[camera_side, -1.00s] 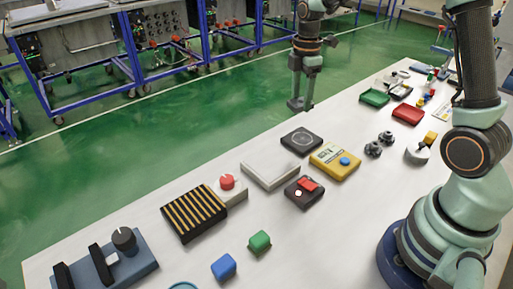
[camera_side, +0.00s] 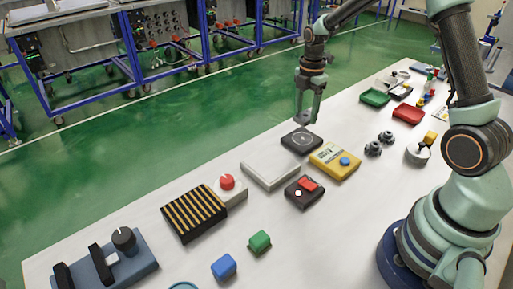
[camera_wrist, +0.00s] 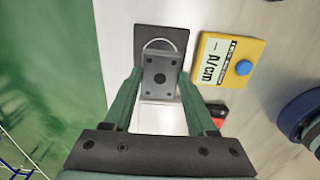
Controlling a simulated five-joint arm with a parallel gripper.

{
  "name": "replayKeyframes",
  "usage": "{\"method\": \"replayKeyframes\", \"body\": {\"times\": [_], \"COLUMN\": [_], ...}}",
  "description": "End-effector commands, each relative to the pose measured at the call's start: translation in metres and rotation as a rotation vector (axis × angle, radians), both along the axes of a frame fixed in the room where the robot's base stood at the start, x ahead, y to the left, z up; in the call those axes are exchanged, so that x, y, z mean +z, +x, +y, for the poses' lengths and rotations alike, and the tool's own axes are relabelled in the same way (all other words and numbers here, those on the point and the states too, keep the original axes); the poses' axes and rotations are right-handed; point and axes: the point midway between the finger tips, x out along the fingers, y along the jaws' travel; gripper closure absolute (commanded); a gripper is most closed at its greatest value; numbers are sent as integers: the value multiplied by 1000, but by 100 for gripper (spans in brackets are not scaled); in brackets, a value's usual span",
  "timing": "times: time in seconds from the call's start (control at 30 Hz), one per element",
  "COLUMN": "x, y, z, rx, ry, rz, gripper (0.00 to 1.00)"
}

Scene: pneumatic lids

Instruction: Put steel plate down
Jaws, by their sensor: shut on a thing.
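The steel plate (camera_wrist: 160,76) is a small grey block with dark screw holes, seen between my green fingers in the wrist view. My gripper (camera_side: 307,112) is shut on it. In the side view the fingertips are just above the far edge of a black square pad (camera_side: 301,141) with a light ring on top. The pad also shows beyond the plate in the wrist view (camera_wrist: 170,32), where the plate hides its near part and part of the ring. The plate is hard to make out in the side view, and I cannot tell whether it touches the pad.
A yellow meter (camera_side: 335,160) with a blue knob stands right beside the pad. A white tray (camera_side: 270,172) and a black box with a red switch (camera_side: 304,192) lie nearer. The table's far edge is close behind the pad.

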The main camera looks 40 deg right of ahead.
Motion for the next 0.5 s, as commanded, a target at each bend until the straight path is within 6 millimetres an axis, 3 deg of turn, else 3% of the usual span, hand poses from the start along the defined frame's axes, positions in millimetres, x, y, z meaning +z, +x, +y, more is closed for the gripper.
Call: {"method": "replayKeyframes", "body": {"times": [0.5], "x": [-59], "y": [0], "z": [0], "rx": [-1], "ry": [0], "rz": [1], "gripper": [100]}}
